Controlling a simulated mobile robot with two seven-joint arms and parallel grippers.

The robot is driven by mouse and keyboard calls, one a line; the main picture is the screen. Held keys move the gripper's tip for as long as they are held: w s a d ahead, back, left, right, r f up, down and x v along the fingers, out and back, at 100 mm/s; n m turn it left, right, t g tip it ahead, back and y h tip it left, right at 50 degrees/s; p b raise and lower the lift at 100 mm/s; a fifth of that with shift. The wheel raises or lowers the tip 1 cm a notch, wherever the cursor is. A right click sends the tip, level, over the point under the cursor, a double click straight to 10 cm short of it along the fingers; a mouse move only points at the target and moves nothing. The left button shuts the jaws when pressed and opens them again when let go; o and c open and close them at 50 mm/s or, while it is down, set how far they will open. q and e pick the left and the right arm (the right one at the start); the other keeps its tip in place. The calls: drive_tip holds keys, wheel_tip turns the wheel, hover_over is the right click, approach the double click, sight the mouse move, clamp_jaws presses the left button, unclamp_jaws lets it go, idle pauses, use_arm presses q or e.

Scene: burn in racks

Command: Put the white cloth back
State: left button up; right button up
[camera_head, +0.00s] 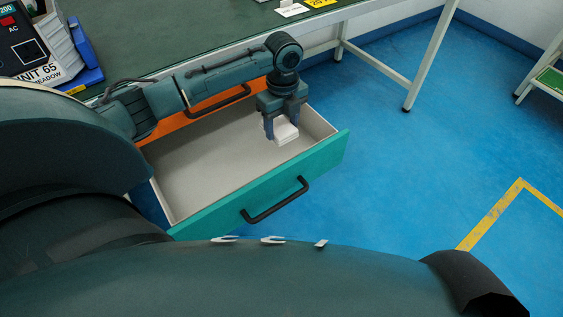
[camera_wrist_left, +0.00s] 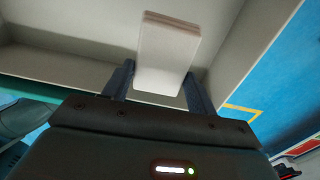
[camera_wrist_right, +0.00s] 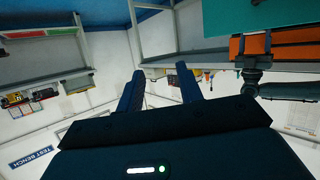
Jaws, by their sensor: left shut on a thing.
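The white cloth (camera_head: 286,133) is a small folded block at the right end of the open drawer (camera_head: 190,205). My left gripper (camera_head: 284,125) points down into the drawer and is shut on the cloth. In the left wrist view the cloth (camera_wrist_left: 165,65) sits between the two fingers (camera_wrist_left: 158,92), with the drawer's pale floor and wall behind it. I cannot tell whether the cloth touches the drawer floor. My right gripper (camera_wrist_right: 160,92) shows in the right wrist view with its fingers apart and nothing between them.
The drawer has a teal front with a black handle (camera_head: 275,200). An orange drawer front (camera_head: 200,112) lies behind my left arm, under the green bench top (camera_head: 190,30).

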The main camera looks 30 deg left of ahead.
use_arm(q)
wheel_tip(320, 180, down, 5)
drive_tip(key=shift+f+b, duration=0.1)
drive_tip(key=shift+b, duration=0.65)
wheel_tip(320, 180, down, 4)
drive_tip(key=shift+r+b, duration=0.1)
drive_tip(key=shift+b, duration=0.65)
drive_tip(key=shift+f, duration=0.5)
use_arm(e)
drive_tip(key=shift+w+a+r+n+t+y, duration=0.1)
drive_tip(key=shift+w+a+n+t+y, duration=0.15)
drive_tip(key=shift+t, duration=0.35)
drive_tip(key=shift+w+a+n+t+y, duration=0.1)
drive_tip(key=shift+w+n+t+y, duration=0.2)
drive_tip(key=shift+t, duration=0.3)
use_arm(q)
drive_tip(key=shift+f, duration=0.1)
drive_tip(key=o, duration=1)
drive_tip(key=shift+o, duration=0.2)
